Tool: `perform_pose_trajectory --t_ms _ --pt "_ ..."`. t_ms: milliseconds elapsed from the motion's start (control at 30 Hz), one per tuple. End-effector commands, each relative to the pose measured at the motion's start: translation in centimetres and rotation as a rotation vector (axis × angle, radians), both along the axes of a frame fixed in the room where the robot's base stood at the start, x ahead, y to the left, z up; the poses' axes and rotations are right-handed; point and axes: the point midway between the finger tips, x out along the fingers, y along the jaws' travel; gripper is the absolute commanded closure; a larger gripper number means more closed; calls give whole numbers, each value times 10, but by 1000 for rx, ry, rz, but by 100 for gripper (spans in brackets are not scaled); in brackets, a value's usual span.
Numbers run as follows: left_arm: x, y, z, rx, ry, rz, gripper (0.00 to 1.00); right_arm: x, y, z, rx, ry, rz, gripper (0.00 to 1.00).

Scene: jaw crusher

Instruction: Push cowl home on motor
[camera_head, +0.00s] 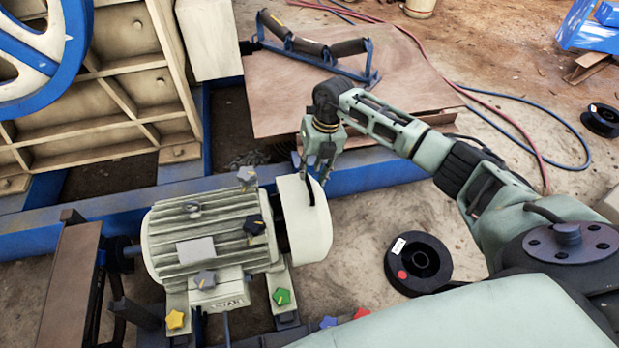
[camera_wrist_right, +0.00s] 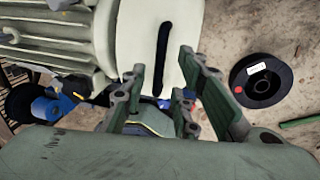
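The grey finned motor (camera_head: 205,240) stands on its mount at lower centre in the head view; its fins also show at upper left in the wrist view (camera_wrist_right: 60,40). The pale rounded cowl (camera_head: 305,225) is at the motor's right end, in line with it. Contact is unclear. My left gripper is out of view.
Star knobs in several colours, such as a yellow one (camera_head: 175,319) and a green one (camera_head: 281,296), sit on and around the motor. A black spool (camera_head: 418,263) lies on the floor to the right. A blue beam (camera_head: 365,175) and a brown plate (camera_head: 350,85) lie behind.

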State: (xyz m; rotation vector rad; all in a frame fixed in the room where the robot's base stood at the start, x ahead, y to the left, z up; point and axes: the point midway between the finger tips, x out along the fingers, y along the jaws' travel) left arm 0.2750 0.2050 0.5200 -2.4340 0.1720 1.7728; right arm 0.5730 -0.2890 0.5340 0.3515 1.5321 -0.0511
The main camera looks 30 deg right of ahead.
Motion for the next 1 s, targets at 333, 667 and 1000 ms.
perform_pose_trajectory --t_ms 333,667,1000 --pt "0 0 -7 0 -1 0 43 2 7 -28 3 -1 1 72" --pt "0 0 -7 0 -1 0 43 2 7 -28 3 -2 2 83" --pt "0 0 -7 0 -1 0 43 2 7 -27 4 -2 2 100"
